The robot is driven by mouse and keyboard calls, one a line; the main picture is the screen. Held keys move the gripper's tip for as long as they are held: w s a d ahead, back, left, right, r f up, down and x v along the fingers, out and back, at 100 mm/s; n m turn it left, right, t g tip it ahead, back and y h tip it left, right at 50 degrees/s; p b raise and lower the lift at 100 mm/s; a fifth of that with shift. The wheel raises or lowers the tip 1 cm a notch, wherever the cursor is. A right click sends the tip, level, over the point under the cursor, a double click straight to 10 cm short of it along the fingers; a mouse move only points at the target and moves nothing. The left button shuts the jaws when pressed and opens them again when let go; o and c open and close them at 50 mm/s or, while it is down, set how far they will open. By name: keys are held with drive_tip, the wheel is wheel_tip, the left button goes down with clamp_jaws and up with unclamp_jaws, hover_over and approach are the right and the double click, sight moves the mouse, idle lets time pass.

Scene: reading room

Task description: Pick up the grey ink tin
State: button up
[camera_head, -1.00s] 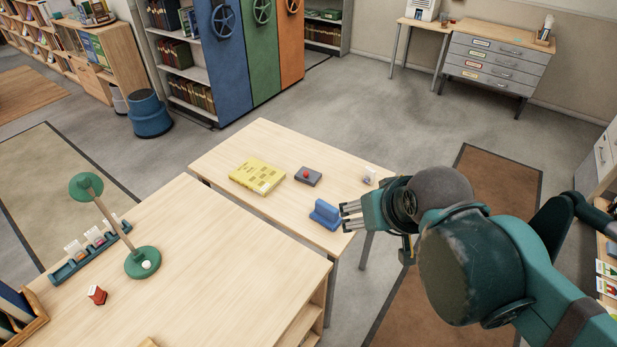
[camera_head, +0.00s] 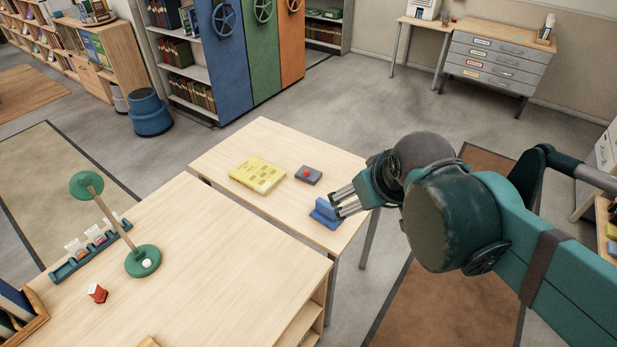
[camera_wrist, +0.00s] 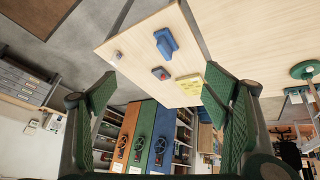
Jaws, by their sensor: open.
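The grey ink tin (camera_head: 308,175), a flat dark grey box with a red knob on top, lies on the small light-wood table (camera_head: 262,148). In the wrist view the tin (camera_wrist: 161,73) lies between and beyond my fingers, with the picture turned upside down. My gripper (camera_head: 337,202) is open and empty. In the head view it is at the table's right edge, to the lower right of the tin and apart from it. The wrist view shows both green fingers (camera_wrist: 163,103) spread wide.
A blue block with a raised handle (camera_head: 325,212) stands close to my fingertips in the head view. A yellow book (camera_head: 257,175) lies left of the tin. A small pale item (camera_wrist: 117,56) shows near the table edge in the wrist view. A larger desk (camera_head: 210,255) stands in front.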

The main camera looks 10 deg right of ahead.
drive_tip(key=w+n+g, duration=0.1)
drive_tip(key=w+n, duration=0.6)
drive_tip(key=w, duration=0.5)
drive_tip(key=n+g+h+b, duration=0.1)
drive_tip(key=n+g+h, duration=0.15)
drive_tip(key=n, duration=1.55)
hover_over(305, 172)
drive_tip(key=s, duration=0.1)
wheel_tip(305, 172, down, 26)
drive_tip(key=shift+a, duration=0.3)
drive_tip(key=shift+b+x, duration=0.35)
drive_tip(key=shift+x, duration=0.9)
drive_tip(key=shift+f, duration=0.1)
